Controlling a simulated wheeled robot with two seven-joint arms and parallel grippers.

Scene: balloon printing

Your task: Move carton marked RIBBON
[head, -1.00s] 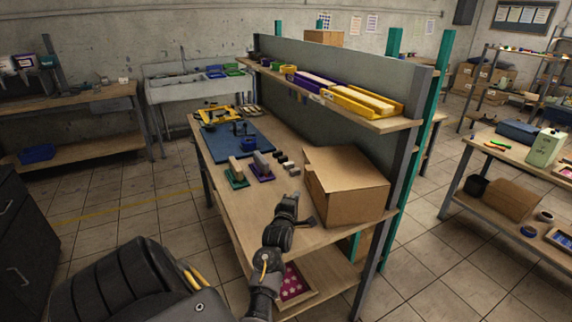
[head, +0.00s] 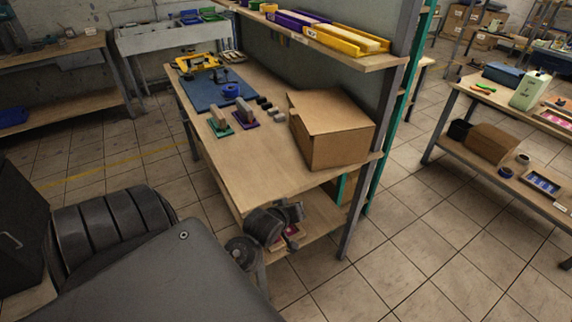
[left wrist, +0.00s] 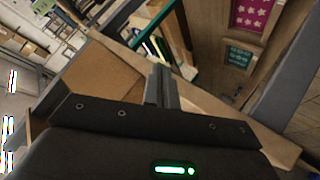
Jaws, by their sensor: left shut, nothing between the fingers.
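In the left wrist view, brown cardboard (left wrist: 100,78) shows left of the fingers, probably the same carton. My left gripper (head: 294,222) is low at the bench's near edge, below and left of the carton and apart from it. Its fingers (left wrist: 162,85) are shut and empty. My right gripper is not seen.
The workbench (head: 245,180) has bare top left of the carton, with stamps (head: 245,112) and a blue mat (head: 212,92) farther back. A shelf (head: 345,55) with yellow trays overhangs the back. A pink patterned sheet (left wrist: 250,15) lies on the lower shelf.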

